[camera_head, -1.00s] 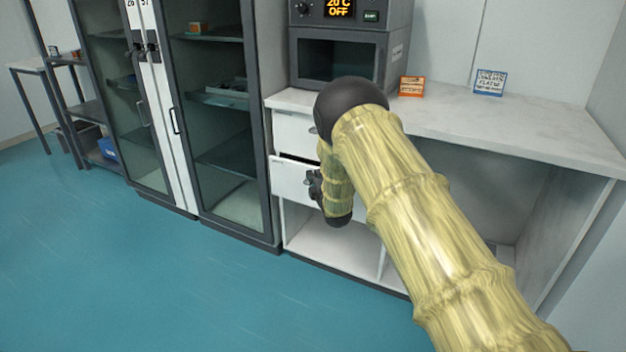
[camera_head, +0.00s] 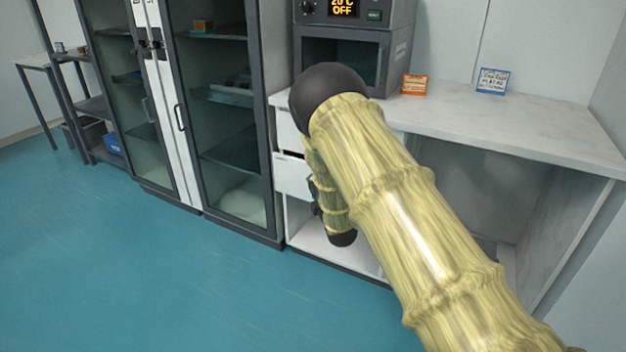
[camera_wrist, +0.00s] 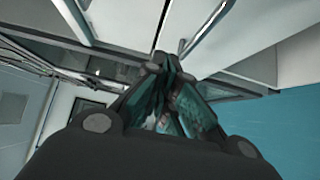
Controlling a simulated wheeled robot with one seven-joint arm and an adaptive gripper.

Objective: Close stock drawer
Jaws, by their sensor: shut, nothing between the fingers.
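The stock drawer appears to be the lower white drawer (camera_head: 290,178) under the bench's left end. A thin dark gap shows above its front, so it looks slightly open. My arm hides its right part. My gripper (camera_head: 316,200) is mostly hidden behind my arm, close to the drawer front. In the wrist view my gripper (camera_wrist: 165,68) has its dark fingers together and holds nothing. White panels and a metal bar handle (camera_wrist: 206,27) lie just beyond the fingertips; I cannot tell whether they touch.
An upper drawer (camera_head: 287,130) sits above, under the worktop (camera_head: 500,120). An oven (camera_head: 350,50) and two small signs stand on the worktop. A tall glass-door cabinet (camera_head: 225,130) stands close on the left. The teal floor in front is clear.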

